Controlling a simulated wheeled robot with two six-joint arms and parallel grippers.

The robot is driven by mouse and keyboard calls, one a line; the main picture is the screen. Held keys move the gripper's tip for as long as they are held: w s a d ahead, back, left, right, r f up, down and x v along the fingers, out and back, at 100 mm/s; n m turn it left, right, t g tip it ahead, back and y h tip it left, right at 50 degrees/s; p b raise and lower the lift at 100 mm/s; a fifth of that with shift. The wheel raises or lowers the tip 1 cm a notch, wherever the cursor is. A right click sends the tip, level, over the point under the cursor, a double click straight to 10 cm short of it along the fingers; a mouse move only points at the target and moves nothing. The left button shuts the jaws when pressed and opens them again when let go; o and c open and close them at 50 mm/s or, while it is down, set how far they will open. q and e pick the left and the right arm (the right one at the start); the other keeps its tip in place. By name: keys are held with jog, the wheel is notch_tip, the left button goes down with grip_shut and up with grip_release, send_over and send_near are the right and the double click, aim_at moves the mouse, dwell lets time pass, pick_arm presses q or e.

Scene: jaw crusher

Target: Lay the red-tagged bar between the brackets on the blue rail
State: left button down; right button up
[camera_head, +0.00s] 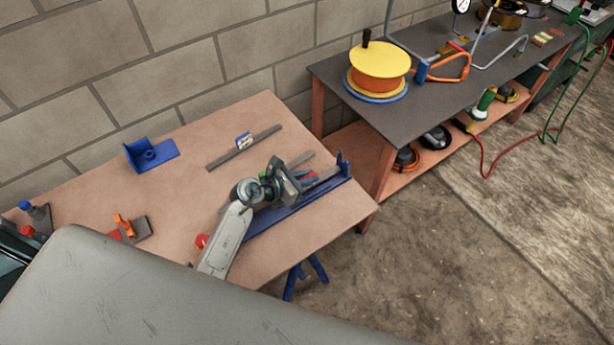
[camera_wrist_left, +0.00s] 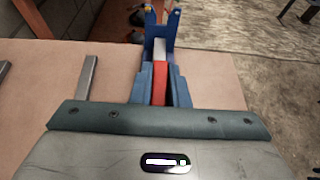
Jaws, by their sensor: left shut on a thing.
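The red-tagged bar is a grey bar (camera_wrist_left: 160,48) with a red tag (camera_wrist_left: 160,84) around its near part. My left gripper (camera_head: 304,179) is shut on it at the tag; its fingers lie on both sides in the left wrist view (camera_wrist_left: 160,72). The blue rail (camera_head: 290,212) lies along the right edge of the table, just below the gripper. Its far bracket (camera_head: 344,162) has two uprights, and in the left wrist view the bar's far end lines up between them. I cannot tell whether the bar touches the rail. My arm hides the near bracket. My right gripper is out of view.
A grey bar with a white-and-blue tag (camera_head: 244,146) and a short grey bar (camera_head: 300,158) lie left of the rail. A blue fixture (camera_head: 150,154) stands farther left on the table (camera_head: 190,190). A dark bench (camera_head: 430,95) with a yellow-orange reel (camera_head: 379,66) stands behind.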

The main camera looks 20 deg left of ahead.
pick_arm(q)
jog(key=shift+f+b, duration=1.05)
jog(key=shift+f, duration=0.15)
dwell(0.5)
jog(key=shift+s+d+f, duration=0.1)
jog(key=shift+s+f, duration=0.1)
jog(key=shift+f, duration=0.15)
jog(key=shift+r, duration=0.25)
jog(key=shift+w+r+p, duration=0.15)
jog(key=shift+r+p, duration=0.45)
jog(key=shift+r, duration=0.05)
jog(key=shift+r, duration=0.1)
dwell(1.1)
jog(key=shift+f+b, duration=0.45)
jog(key=shift+f, duration=0.3)
jog(key=shift+f, duration=0.15)
